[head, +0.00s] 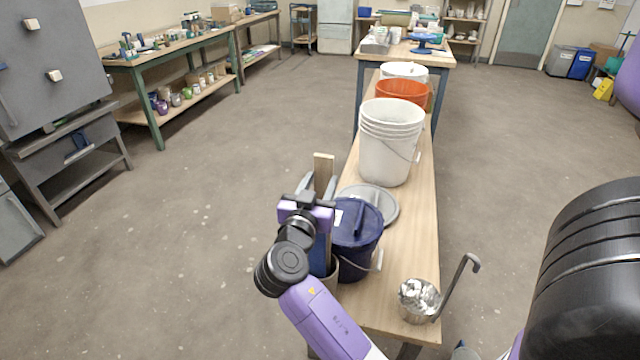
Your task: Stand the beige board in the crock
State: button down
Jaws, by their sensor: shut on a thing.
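The beige board (323,164) stands roughly upright in my gripper (318,187), its top end sticking up above the fingers. My gripper is shut on it, one finger on each side. The crock (332,281) is a grey-brown vessel just below my gripper, at the left edge of the bench and mostly hidden by my arm. A blue flat piece (319,257) shows at the crock's mouth. The board's lower end is hidden behind my gripper and wrist, so I cannot tell whether it is inside the crock.
A dark blue lidded bucket (357,242) stands close right of the crock. Behind it are a grey lid (384,203), a white bucket (390,145) and an orange bucket (403,91). A metal cup with a ladle (418,302) stands at the bench's (408,245) near end. Open floor lies left.

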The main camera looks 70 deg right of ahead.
jog(key=shift+f+b, duration=1.05)
jog(key=shift+f, duration=0.05)
jog(key=c, duration=0.7)
grip_release()
jog(key=shift+r+p, duration=0.1)
jog(key=shift+p, duration=0.25)
jog(key=shift+c, duration=0.5)
